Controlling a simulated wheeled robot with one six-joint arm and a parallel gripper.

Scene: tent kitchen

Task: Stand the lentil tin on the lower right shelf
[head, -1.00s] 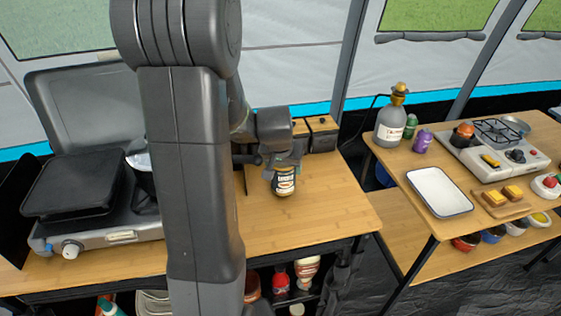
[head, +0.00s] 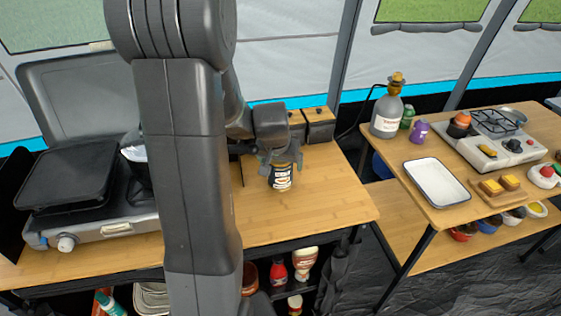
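A small dark can or jar (head: 281,181) with a pale-lettered label and a yellowish band stands upright on the wooden counter (head: 330,200). Its lettering is too small to read, so I cannot confirm it is the lentil tin. My gripper (head: 281,163) is over its top, with fingers at its sides; whether they grip it is unclear. The right-hand table has a lower wooden shelf (head: 400,226), bare at its left part. The counter also has a dark lower shelf underneath, partly hidden by my arm.
A white tray (head: 437,184), a grey bottle (head: 386,116), a purple container (head: 419,131) and a gas stove (head: 490,150) stand on the right table. Several bowls (head: 488,225) occupy its lower shelf. A red bottle (head: 278,272) and white bottle (head: 304,262) stand under the counter. A griddle (head: 75,183) is left.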

